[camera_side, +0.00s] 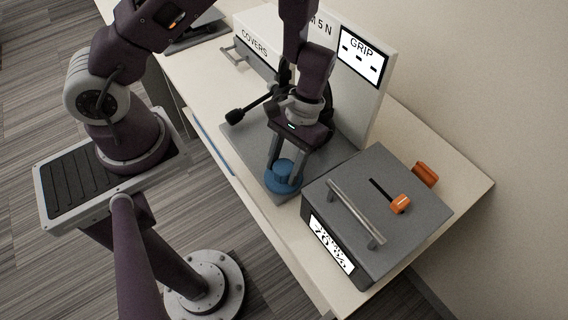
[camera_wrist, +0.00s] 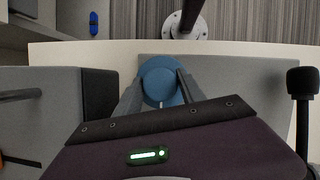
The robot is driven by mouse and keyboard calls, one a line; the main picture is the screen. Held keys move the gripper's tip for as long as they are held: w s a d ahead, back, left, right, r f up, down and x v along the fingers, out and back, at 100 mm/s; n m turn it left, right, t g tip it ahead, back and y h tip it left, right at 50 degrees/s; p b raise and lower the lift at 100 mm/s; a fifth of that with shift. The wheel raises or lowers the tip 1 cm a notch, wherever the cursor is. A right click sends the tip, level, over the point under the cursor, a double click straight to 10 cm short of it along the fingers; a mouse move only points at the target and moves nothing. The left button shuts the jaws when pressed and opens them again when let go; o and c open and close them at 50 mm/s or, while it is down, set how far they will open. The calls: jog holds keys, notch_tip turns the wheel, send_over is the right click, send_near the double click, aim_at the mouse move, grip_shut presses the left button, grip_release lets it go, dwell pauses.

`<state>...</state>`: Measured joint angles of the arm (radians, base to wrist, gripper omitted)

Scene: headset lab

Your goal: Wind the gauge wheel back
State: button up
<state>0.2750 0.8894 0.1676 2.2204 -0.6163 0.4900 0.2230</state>
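A round blue knob (camera_side: 284,178) with a wider base stands upright on the front of a grey plate. It also shows in the wrist view (camera_wrist: 159,75). My gripper (camera_side: 284,172) points down over it, with one finger on each side of its top. The fingers are apart with the knob between them; I cannot tell whether they press on it. Behind my wrist is a dark round wheel, mostly hidden. A black arm with a knobbed end (camera_side: 235,116) reaches out to its left. No part is labelled as a gauge, so I cannot tell which is the gauge wheel.
A grey box (camera_side: 410,240) with a bar handle, an orange slider (camera_side: 400,204) and a percent display stands close on the right. An upright panel (camera_side: 362,50) reading GRIP rises behind. A COVERS box (camera_side: 256,52) is at back left. The table's front edge is near the knob.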

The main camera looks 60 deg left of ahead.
jog(key=shift+o, duration=1.3)
jog(key=r, duration=0.6)
jog(key=w+r, duration=0.1)
jog(key=r, duration=0.2)
jog(key=shift+a+r, duration=0.15)
jog(key=shift+r, duration=0.25)
notch_tip(320, 180, up, 10)
jog(key=m+t, duration=0.1)
jog(key=t, duration=0.2)
notch_tip(320, 180, up, 4)
jog(key=r+t, duration=0.1)
send_over(288, 162)
jog(key=s+a, duration=0.2)
jog(key=s, duration=0.1)
jog(key=s+a+r+m+t+y, duration=0.1)
jog(key=s+a+r+t, duration=0.3)
jog(key=s+r+t, duration=0.1)
jog(key=s+r, duration=0.1)
jog(key=s, duration=0.1)
jog(key=shift+s+m+t, duration=0.4)
